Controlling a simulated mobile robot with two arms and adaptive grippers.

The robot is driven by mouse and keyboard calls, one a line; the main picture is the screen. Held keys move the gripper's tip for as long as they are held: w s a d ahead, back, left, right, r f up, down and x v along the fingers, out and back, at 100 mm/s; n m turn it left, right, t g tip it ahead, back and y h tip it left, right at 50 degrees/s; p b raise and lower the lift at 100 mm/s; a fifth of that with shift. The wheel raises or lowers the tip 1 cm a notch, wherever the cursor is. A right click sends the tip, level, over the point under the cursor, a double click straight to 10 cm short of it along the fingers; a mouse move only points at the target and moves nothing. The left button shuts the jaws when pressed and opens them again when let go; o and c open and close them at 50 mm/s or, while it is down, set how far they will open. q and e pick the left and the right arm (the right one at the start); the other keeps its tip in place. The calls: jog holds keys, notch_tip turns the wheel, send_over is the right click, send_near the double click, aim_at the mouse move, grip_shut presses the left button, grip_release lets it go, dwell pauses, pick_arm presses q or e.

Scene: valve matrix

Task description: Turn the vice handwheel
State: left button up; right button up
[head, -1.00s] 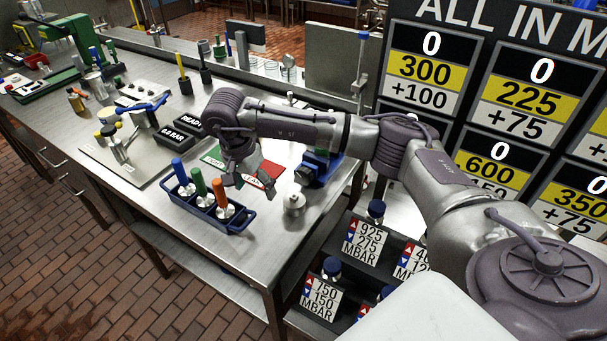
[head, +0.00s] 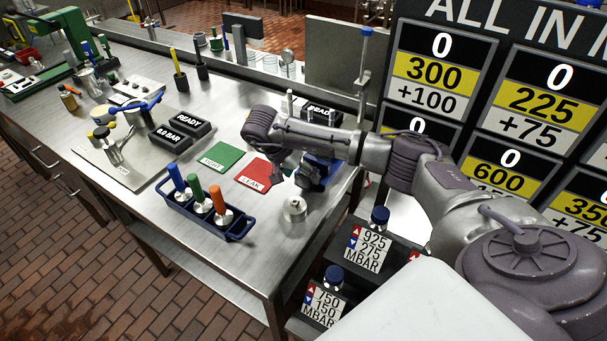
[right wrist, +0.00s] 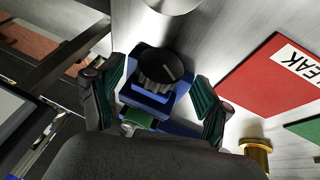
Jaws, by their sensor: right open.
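The blue vice (head: 325,168) stands near the right end of the steel table, partly hidden behind my right gripper in the head view. The right wrist view shows the vice (right wrist: 140,93) from close up, with a dark ribbed round part (right wrist: 160,70), which looks like the handwheel. My right gripper (head: 296,181) points down at the vice. In the right wrist view its open fingers (right wrist: 157,100) stand on either side of the vice and the round part, with gaps visible. I cannot tell whether they touch anything. My left gripper is not in view.
A round metal piece (head: 294,208) stands just in front of the vice. The red LEAK mat (head: 256,173) and green mat (head: 221,155) lie to its left. A blue rack (head: 190,213) holds several coloured-handled tools. A large number board (head: 520,100) rises at the right.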

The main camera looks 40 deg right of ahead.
jog(key=shift+s+d+f, duration=0.15)
jog(key=shift+d+f, duration=0.1)
jog(key=shift+f, duration=0.4)
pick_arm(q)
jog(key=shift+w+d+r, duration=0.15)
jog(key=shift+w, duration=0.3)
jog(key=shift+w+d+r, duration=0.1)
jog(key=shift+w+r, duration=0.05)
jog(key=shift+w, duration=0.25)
pick_arm(e)
jog(key=shift+d+f, duration=0.15)
jog(key=shift+f, duration=0.15)
jog(key=c, duration=1.2)
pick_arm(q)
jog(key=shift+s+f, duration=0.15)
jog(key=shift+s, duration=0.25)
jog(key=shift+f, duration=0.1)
